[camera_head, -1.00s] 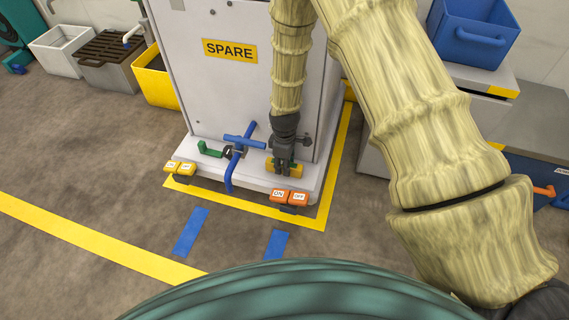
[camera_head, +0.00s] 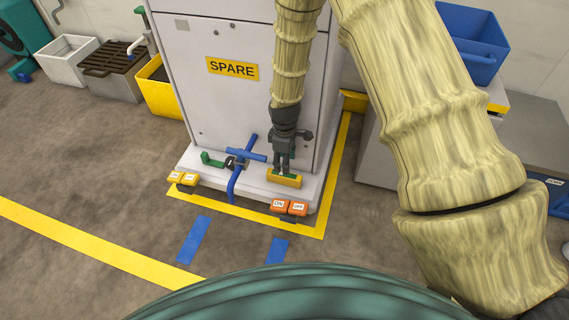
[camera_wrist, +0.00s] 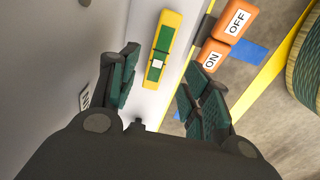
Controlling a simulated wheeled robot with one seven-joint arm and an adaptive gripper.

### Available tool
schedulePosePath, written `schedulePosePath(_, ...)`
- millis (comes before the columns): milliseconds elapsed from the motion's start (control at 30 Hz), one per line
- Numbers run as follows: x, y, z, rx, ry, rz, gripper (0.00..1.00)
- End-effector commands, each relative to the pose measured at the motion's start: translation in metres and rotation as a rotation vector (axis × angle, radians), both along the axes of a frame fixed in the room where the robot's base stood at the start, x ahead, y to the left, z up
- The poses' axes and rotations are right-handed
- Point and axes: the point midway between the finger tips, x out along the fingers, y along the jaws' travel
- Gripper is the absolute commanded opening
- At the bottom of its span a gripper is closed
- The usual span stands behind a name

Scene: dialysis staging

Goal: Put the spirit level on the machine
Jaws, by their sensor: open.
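The spirit level (camera_head: 284,180) is a short yellow bar with a green face. It lies on the white base ledge of the machine (camera_head: 232,110), which is a pale cabinet marked SPARE. In the wrist view the level (camera_wrist: 164,47) lies ahead of the fingertips, with bare ledge around it. My gripper (camera_head: 282,165) is just above the level in the head view. In the wrist view my gripper (camera_wrist: 157,85) has its two green-padded fingers spread apart, with nothing between them. The level appears free of both fingers.
Orange ON and OFF pedals (camera_head: 289,208) sit at the ledge's front right, yellow pedals (camera_head: 183,178) at its front left. A blue valve handle (camera_head: 240,158) stands left of my gripper. A grey cabinet (camera_head: 380,160) stands to the right. The floor in front is open.

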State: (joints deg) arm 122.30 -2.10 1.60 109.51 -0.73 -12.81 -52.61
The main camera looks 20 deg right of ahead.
Motion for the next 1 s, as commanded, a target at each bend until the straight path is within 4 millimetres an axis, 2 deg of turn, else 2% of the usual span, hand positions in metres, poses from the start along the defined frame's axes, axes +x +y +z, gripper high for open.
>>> schedulePosePath(33, 0.001, 0.0, 0.013, 0.0, -0.001, -0.001, 0.48)
schedulePosePath(100, 0.001, 0.0, 0.021, 0.0, -0.001, -0.001, 0.48)
schedulePosePath(300, 0.0, 0.0, 0.033, 0.0, -0.001, 0.0, 0.48)
schedulePosePath(1000, 0.0, 0.0, 0.035, -0.001, -0.001, 0.0, 0.48)
